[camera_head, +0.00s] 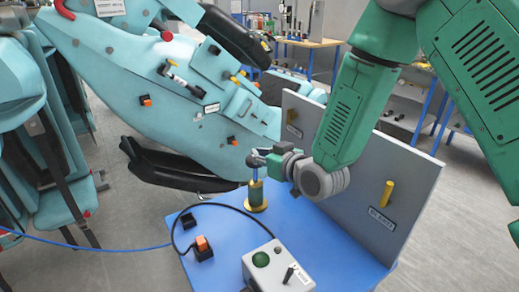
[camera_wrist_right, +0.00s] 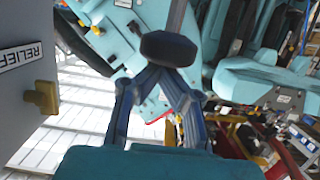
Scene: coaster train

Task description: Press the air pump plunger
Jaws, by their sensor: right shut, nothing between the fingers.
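The air pump (camera_head: 257,205) is a short brass-coloured cylinder on a round foot, upright on the blue table. A thin plunger stem rises from its top. My right gripper (camera_head: 257,159) is directly above the pump, its fingertips at the stem's upper end. I cannot tell whether they touch it, and the plunger's top is hidden by the gripper. In the right wrist view the fingers (camera_wrist_right: 165,75) come together and look shut, with a dark rounded piece at their ends. My left gripper is not in view.
The blue table (camera_head: 225,230) carries a grey control box (camera_head: 278,268) with a green button, an orange switch (camera_head: 201,247) and cables. A grey upright panel (camera_head: 345,165) with yellow pegs stands just right of the pump. A teal coaster car (camera_head: 200,100) fills the back.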

